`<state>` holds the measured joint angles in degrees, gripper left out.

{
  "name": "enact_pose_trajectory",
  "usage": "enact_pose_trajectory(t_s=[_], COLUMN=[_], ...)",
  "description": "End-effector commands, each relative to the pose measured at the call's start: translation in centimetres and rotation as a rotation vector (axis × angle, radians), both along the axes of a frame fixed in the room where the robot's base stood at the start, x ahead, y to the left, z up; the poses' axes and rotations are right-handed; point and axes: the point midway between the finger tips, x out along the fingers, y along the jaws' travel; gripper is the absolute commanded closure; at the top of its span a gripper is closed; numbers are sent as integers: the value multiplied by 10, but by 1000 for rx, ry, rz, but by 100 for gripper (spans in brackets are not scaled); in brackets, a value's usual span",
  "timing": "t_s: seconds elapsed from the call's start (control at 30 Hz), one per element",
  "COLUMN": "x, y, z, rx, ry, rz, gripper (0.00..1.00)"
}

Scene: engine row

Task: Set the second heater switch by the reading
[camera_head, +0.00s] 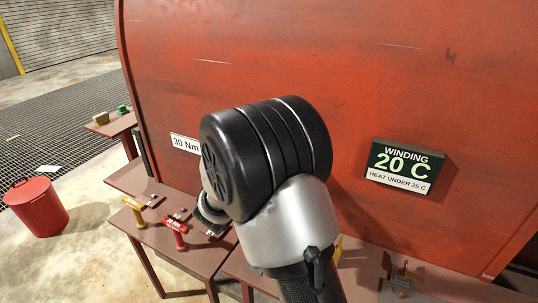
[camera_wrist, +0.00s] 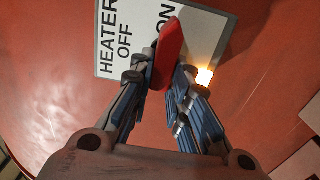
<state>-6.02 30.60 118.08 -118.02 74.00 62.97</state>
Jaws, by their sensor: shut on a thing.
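A red switch lever (camera_wrist: 171,42) stands between my gripper's fingertips in the wrist view. My gripper (camera_wrist: 161,72) is shut on it. Behind it is a white plate (camera_wrist: 112,58) lettered HEATER, OFF and ON, seen turned sideways. The lever lies between OFF and ON, close beside ON and partly over it. A small lamp (camera_wrist: 204,77) glows yellow-white just right of the fingers. In the head view the reading sign (camera_head: 400,166) says WINDING 20 C, HEAT UNDER 25 C. My arm hides the gripper and switch there. I cannot tell which heater switch this is.
The large red casing (camera_head: 380,70) fills the back. A 30 Nm label (camera_head: 185,143) is at its lower left. Low brown tables in front hold a yellow-handled tool (camera_head: 134,208) and a red-handled tool (camera_head: 177,230). A red bin (camera_head: 38,208) stands on the floor at left.

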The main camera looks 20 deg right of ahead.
Motion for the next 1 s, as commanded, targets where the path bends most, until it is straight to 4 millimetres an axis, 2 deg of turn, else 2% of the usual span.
enact_pose_trajectory(t_s=[0.43, 0.47, 0.7, 0.77, 1.0], x=[0, 0, 0, 0, 0], y=[0, 0, 0, 0, 0], z=[1, 1, 1, 1, 0], rx=[7, 7, 7, 6, 5], ry=[-12, -12, -10, -9, -8], rz=[0, -1, 0, 0, 0], gripper=[100, 83, 67, 63, 63])
